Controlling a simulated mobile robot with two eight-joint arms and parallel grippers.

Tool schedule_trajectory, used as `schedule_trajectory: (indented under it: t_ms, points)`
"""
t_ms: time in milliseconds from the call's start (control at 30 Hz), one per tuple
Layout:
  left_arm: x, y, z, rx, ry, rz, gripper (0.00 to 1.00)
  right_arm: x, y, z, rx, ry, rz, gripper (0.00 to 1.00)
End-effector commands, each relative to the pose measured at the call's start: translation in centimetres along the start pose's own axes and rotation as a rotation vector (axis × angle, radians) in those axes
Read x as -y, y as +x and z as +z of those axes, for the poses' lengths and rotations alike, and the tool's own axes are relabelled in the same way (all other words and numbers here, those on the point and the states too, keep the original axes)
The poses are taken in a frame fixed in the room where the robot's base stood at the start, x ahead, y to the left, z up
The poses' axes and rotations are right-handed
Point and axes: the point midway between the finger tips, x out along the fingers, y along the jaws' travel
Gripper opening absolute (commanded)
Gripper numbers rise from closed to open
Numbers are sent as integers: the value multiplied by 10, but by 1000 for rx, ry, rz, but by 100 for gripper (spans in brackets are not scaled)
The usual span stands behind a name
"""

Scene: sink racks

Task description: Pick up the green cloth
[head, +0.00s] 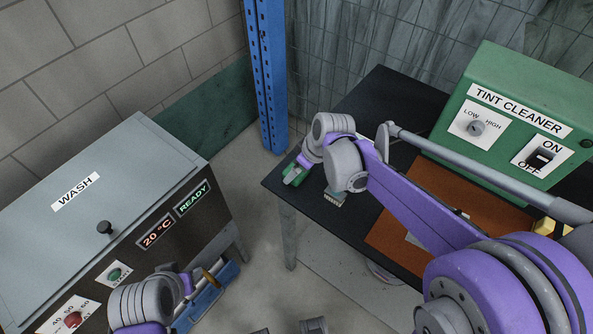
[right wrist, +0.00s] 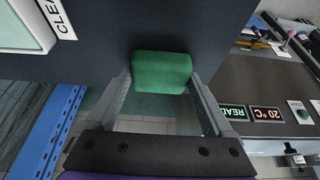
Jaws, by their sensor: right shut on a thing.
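The green cloth (right wrist: 162,72) is a thick, rounded block between the two fingers of my right gripper (right wrist: 162,80) in the right wrist view. The fingers are shut on its sides. In the head view, my right gripper (head: 297,170) is at the left corner of the black table, with part of the green cloth (head: 292,178) showing beside it. I cannot tell whether the cloth touches the tabletop. My left arm is at the lower left, in front of the wash machine, and its fingers are not clear.
The black table (head: 365,100) carries a green tint cleaner box (head: 510,110), a brown mat (head: 400,235) and a small brush (head: 335,198). A blue post (head: 267,75) stands behind. The grey wash machine (head: 120,175) is at left, with floor between it and the table.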

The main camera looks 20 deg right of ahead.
Motion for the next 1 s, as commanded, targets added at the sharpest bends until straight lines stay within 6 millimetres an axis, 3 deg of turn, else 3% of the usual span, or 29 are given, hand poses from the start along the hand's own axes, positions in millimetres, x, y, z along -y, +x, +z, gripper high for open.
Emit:
schedule_trajectory:
  t_ms: [367, 733, 1000]
  points:
    - [0, -1, -1, -1, 0, 0, 50, 0, -8, -3, 0, 0, 0, 33]
    - [0, -8, -6, -4, 0, 0, 50, 0, -73, -30, 1, 1, 0, 33]
    - [0, -9, -7, -5, 0, 0, 50, 0, -92, -38, 1, 1, 0, 33]
